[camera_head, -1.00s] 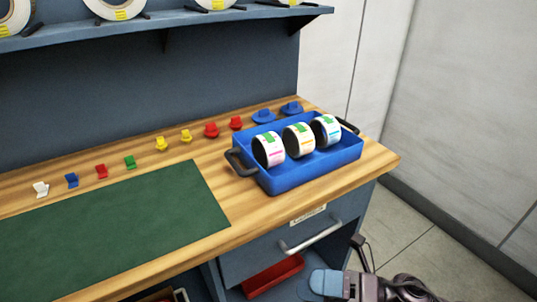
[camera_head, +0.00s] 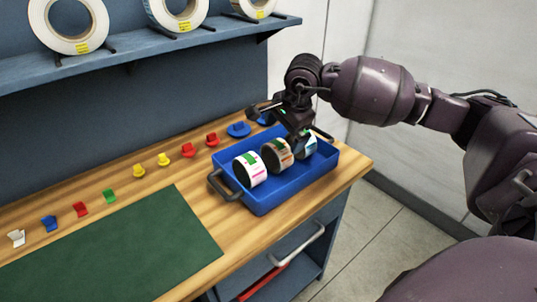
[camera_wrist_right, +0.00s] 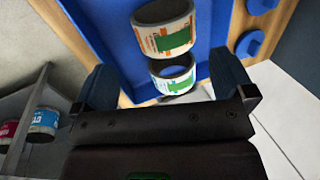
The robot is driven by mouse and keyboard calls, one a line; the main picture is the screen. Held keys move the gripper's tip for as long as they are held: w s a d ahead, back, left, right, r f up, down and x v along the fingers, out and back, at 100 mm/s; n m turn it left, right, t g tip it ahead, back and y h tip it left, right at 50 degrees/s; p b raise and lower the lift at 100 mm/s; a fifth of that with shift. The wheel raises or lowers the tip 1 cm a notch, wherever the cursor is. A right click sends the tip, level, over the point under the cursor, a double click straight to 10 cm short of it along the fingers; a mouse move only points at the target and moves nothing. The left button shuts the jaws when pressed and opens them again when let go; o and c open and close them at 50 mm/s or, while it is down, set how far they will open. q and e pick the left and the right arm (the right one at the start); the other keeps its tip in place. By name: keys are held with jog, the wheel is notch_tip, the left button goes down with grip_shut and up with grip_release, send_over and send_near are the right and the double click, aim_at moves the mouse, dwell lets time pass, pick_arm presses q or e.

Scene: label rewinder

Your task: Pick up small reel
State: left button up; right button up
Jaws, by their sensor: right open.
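Three small white reels with coloured labels stand in a row in a blue tray on the bench: a near reel (camera_head: 248,169), a middle reel (camera_head: 276,155) and a far reel (camera_head: 306,146). My right gripper (camera_head: 299,128) is open above the far end of the tray and partly covers the far reel. In the right wrist view, the far reel (camera_wrist_right: 174,78) shows between the two blue fingertips (camera_wrist_right: 163,82), and the middle reel (camera_wrist_right: 164,28) lies beyond it. I cannot tell whether the fingers touch the far reel. My left gripper is out of view.
The blue tray (camera_head: 262,205) has dark handles and sits near the bench's right end. Coloured pegs, such as a yellow one (camera_head: 139,171), line the bench back. A green mat (camera_head: 120,245) lies left. A shelf (camera_head: 150,52) with large reels hangs above.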

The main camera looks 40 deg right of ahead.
aim_at(280, 148)
jog(key=shift+w+d, duration=0.15)
jog(key=x, duration=0.4)
jog(key=shift+f+b, duration=0.25)
jog(key=shift+b, duration=0.1)
jog(key=shift+d+b+x, duration=0.15)
jog(key=shift+b+x, duration=0.05)
jog(key=shift+x, duration=1.35)
jog(key=shift+d+b+x, duration=0.1)
jog(key=shift+b+x, duration=0.1)
jog(key=shift+x, duration=1.3)
jog(key=shift+r, duration=0.15)
jog(key=c, duration=0.6)
jog(key=shift+r, duration=0.1)
